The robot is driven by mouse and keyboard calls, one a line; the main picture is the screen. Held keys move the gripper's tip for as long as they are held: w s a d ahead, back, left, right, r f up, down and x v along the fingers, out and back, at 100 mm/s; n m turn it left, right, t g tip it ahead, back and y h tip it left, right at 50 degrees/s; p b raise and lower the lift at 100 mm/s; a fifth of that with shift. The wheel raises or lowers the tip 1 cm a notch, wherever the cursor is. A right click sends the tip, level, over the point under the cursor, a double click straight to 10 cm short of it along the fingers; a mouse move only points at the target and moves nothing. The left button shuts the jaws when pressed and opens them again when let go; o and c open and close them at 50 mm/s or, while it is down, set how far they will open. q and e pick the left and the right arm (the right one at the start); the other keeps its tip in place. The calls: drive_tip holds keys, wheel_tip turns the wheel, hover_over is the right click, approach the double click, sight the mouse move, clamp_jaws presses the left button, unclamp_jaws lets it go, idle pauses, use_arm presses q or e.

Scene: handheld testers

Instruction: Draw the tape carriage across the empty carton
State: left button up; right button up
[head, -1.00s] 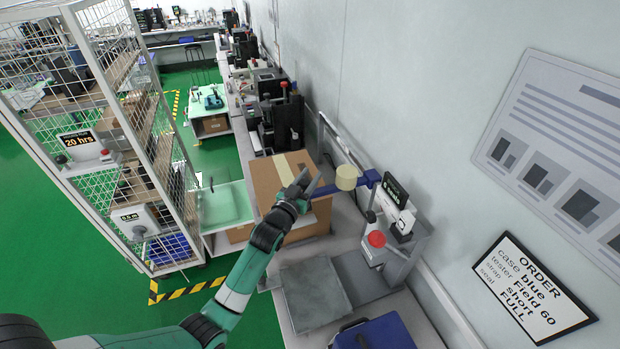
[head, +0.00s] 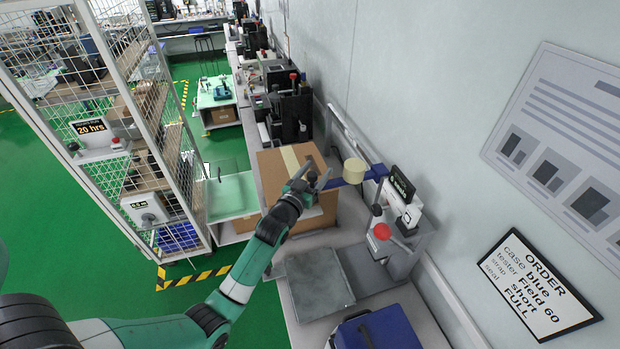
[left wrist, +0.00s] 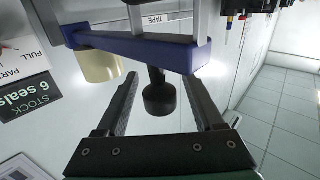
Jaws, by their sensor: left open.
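The brown carton (head: 268,184) stands on the bench, with a pale strip along its top. The tape carriage is a blue bar (head: 374,173) with a cream tape roll (head: 355,170), at the carton's right side. In the left wrist view the blue bar (left wrist: 150,50) crosses in front, with the roll (left wrist: 98,66) on its left. A black handle (left wrist: 158,97) hangs from it between my open fingers, with gaps on both sides. My left gripper (head: 318,177) is open and empty beside the carton's right edge in the head view. My right gripper is out of view. The carton's inside is hidden.
A grey plate (head: 317,284) and a blue case (head: 378,330) lie on the near bench. A device with a red knob (head: 382,231) stands right of the plate. A wire cage (head: 130,140) stands left, and the wall bounds the right.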

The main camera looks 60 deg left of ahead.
use_arm(q)
drive_tip(key=p+v, duration=0.1)
drive_tip(key=v, duration=1)
